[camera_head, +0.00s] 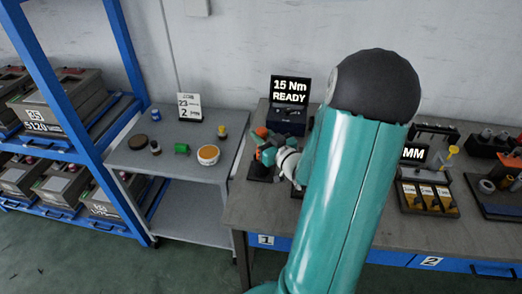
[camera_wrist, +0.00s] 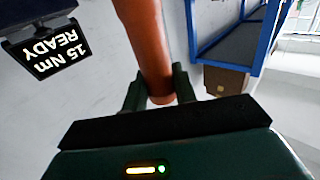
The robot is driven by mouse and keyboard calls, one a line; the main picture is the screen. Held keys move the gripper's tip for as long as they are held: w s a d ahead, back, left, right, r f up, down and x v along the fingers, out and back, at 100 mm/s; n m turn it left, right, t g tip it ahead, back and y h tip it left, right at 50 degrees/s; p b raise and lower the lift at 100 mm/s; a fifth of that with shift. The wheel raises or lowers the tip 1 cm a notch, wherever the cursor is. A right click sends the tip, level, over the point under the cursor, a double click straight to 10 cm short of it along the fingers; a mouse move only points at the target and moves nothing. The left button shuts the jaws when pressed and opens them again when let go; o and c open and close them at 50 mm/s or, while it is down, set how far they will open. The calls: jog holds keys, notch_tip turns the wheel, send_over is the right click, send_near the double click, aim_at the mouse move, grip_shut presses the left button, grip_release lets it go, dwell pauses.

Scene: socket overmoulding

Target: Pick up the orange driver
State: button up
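The orange driver (camera_wrist: 146,40) is a long orange cylinder in the wrist view, running from the top edge down between the fingers of my gripper (camera_wrist: 160,92). The fingers lie close against both its sides, and my gripper looks shut on it. In the head view, my gripper (camera_head: 268,152) is at the left end of the workbench, in front of the torque display. A bit of orange, likely the driver (camera_head: 261,132), shows beside it. My own arm hides much of this area. I cannot tell whether the driver still touches its stand.
A display reading "15 Nm READY" (camera_head: 290,90) stands behind my gripper; it also shows upside down in the wrist view (camera_wrist: 52,50). A grey side table (camera_head: 150,160) with small items and a blue rack (camera_head: 75,130) stand left. Trays with parts (camera_head: 427,198) lie right on the workbench (camera_head: 240,205).

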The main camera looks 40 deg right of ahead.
jog(key=shift+w+f, duration=0.1)
grip_shut()
